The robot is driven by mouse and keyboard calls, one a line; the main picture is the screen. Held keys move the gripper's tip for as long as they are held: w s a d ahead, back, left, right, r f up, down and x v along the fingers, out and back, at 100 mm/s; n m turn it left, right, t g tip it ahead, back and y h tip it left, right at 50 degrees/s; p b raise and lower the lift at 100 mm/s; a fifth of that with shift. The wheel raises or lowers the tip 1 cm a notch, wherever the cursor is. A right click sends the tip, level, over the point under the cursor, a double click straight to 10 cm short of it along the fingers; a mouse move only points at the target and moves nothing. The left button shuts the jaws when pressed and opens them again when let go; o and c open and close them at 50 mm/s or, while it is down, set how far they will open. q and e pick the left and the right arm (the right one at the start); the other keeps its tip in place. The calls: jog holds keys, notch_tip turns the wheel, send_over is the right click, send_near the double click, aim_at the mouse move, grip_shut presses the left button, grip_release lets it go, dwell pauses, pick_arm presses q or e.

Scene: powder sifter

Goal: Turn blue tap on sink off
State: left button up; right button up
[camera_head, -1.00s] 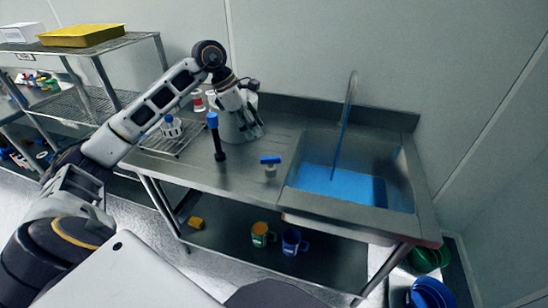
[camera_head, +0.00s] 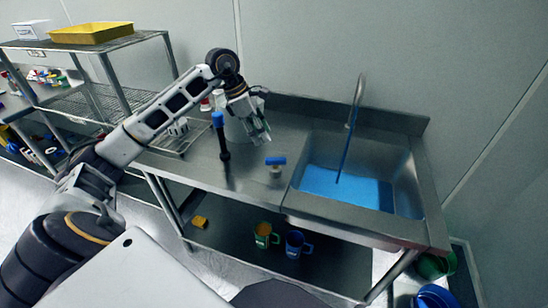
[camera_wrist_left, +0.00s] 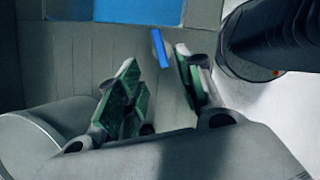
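The blue tap (camera_head: 276,161) is a blue T-shaped handle on a short pale stem, standing on the counter left of the sink basin (camera_head: 318,145). In the left wrist view its blue bar (camera_wrist_left: 159,48) shows beyond and between the fingertips, apart from them. My left gripper (camera_head: 262,137) is above the counter, behind and slightly left of the tap. Its green-padded fingers (camera_wrist_left: 158,78) are open with nothing between them. A curved metal faucet (camera_head: 358,92) rises behind the basin, and a thin blue stream appears to reach the blue water (camera_head: 350,187). My right gripper is out of view.
A black upright post with a blue top (camera_head: 219,135) stands on the counter left of the tap. A pale pot (camera_head: 236,128) is behind my left gripper. Mugs (camera_head: 296,244) sit on the lower shelf. A wire rack (camera_head: 175,140) stands at left.

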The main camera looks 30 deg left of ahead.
aim_at(275, 158)
pick_arm(q)
jog(key=x, duration=0.9)
jog(key=shift+w+d+f, duration=0.1)
jog(key=shift+f, duration=0.25)
jog(key=shift+w+d+f, duration=0.1)
jog(key=shift+d+f, duration=0.05)
jog(key=shift+f, duration=0.35)
jog(key=shift+d+f, duration=0.1)
jog(key=shift+f, duration=0.15)
jog(key=c, duration=0.8)
grip_shut()
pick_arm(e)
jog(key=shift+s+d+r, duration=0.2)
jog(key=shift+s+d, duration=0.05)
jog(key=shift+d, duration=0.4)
